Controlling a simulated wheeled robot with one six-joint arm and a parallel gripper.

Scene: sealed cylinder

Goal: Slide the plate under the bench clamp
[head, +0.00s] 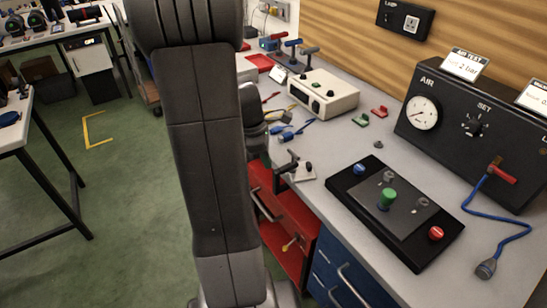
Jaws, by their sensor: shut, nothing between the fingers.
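A black base (350,201) lies on the bench top at the right, with a dark grey plate (400,232) on it. A green cylinder (387,199) stands upright on the plate, with small grey round parts near it. A blue knob (359,169) and a red knob (436,233) sit at opposite corners of the base. A small black fixture on a light base (303,172) stands at the bench's front edge; I cannot tell whether it is the bench clamp. My gripper is not in view; my arm fills the centre-left and hides part of the bench.
A black AIR test box (466,125) with a gauge stands at the back right. A blue hose (510,238) with a connector lies right of the base. A cream box (323,94) and loose coloured parts lie farther back. An open red drawer (287,228) juts from the bench front.

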